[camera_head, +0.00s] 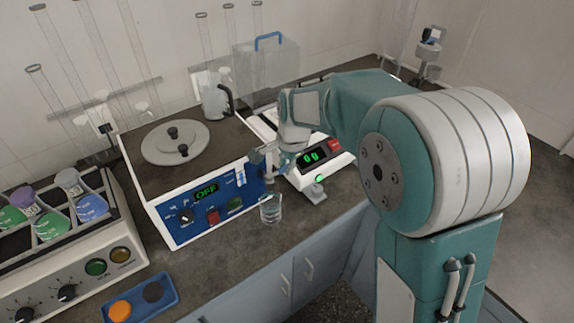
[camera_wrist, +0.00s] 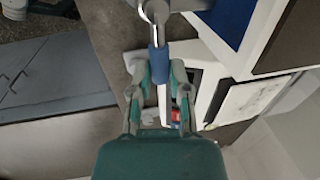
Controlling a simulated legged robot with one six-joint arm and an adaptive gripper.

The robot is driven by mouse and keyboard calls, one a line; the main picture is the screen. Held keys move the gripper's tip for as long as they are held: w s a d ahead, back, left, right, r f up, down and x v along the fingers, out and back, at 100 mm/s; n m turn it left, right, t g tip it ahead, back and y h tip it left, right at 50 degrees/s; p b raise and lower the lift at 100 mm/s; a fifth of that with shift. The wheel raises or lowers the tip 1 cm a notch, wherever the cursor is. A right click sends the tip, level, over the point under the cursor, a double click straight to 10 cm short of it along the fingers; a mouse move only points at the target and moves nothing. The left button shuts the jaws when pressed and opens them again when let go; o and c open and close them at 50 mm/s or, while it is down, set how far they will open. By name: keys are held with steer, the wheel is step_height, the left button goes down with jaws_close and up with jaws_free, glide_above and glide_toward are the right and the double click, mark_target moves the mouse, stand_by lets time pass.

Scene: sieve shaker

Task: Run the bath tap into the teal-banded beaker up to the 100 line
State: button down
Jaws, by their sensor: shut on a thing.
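The clear beaker (camera_head: 270,209) stands upright on the counter's front strip, at the right front corner of the bath (camera_head: 160,205). Its band colour, scale lines and any water level are too small to read. The grey metal tap (camera_head: 256,158) sticks out at that corner, above the beaker. My gripper (camera_head: 271,161) is at the tap. In the wrist view the tap (camera_wrist: 157,14) runs down to a blue sleeve and a flat pale lever (camera_wrist: 163,100). My gripper (camera_wrist: 160,88) is shut on this lever. I cannot tell whether water runs.
The bath's display reads OFF and a lid covers its top. A balance (camera_head: 318,162) reading 0 g stands right of the tap. A blue tray (camera_head: 140,298) with orange and dark discs lies at front left. A flask rack (camera_head: 62,238) stands at left.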

steer(key=c, duration=0.6)
jaws_free()
steer(key=shift+w, duration=0.1)
steer(key=r, duration=0.4)
steer(key=s+r, duration=0.1)
steer(key=r, duration=0.2)
steer(key=d+r, duration=0.1)
steer(key=r, duration=0.3)
steer(key=shift+s+r, duration=0.3)
steer(key=shift+s, duration=0.1)
steer(key=s+d+n+t, duration=0.1)
steer(key=s+d+n, duration=0.2)
steer(key=s, duration=0.5)
steer(key=s+d+n+t, duration=0.1)
steer(key=s+d+n, duration=0.3)
steer(key=s, duration=0.4)
steer(key=s+d+n+t+h, duration=0.1)
steer(key=s+d+n, duration=0.3)
steer(key=s+d, duration=0.2)
steer(key=shift+s+t, duration=0.4)
steer(key=shift+s, duration=0.55)
